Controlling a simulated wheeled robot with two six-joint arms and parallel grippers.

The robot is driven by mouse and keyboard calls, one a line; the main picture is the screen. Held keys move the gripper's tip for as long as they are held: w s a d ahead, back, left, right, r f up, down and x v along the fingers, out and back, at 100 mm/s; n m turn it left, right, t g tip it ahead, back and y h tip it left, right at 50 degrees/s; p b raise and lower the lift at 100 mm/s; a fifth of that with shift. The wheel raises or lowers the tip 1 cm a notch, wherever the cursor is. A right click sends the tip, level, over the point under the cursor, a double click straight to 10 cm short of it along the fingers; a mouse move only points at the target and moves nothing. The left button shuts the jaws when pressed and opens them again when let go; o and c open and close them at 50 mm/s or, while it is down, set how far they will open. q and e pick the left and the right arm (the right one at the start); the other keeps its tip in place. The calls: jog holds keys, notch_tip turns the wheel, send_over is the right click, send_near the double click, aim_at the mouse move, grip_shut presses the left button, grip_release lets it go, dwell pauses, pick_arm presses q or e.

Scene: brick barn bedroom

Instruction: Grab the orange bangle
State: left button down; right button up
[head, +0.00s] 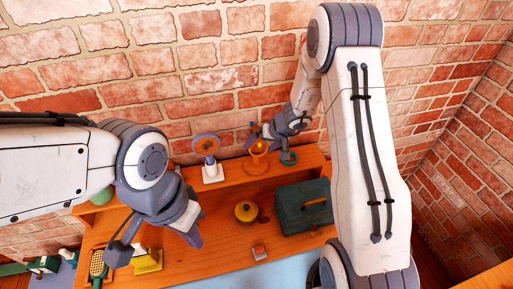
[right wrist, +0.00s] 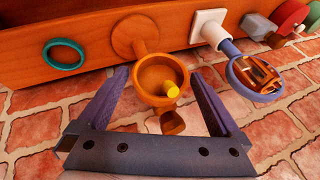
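I cannot pick out an orange bangle for certain. An orange goblet-like piece (head: 258,148) stands on the raised wooden shelf. In the right wrist view the goblet-like piece (right wrist: 146,80) has a round base, an open bowl and a small yellow piece at the bowl. A teal ring (right wrist: 48,56) lies apart from it; it also shows in the head view (head: 289,158). My right gripper (head: 268,146) is open, its fingers on either side of the bowl with gaps. My left gripper (head: 155,238) is open and empty above the desk's left part.
A blue round-framed piece on a white base (head: 211,173) stands beside the goblet. The brick wall (head: 120,70) is close behind the shelf.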

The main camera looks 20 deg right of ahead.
jog(key=c, duration=1.1)
jog(key=shift+c, duration=0.2)
jog(key=shift+r, duration=0.1)
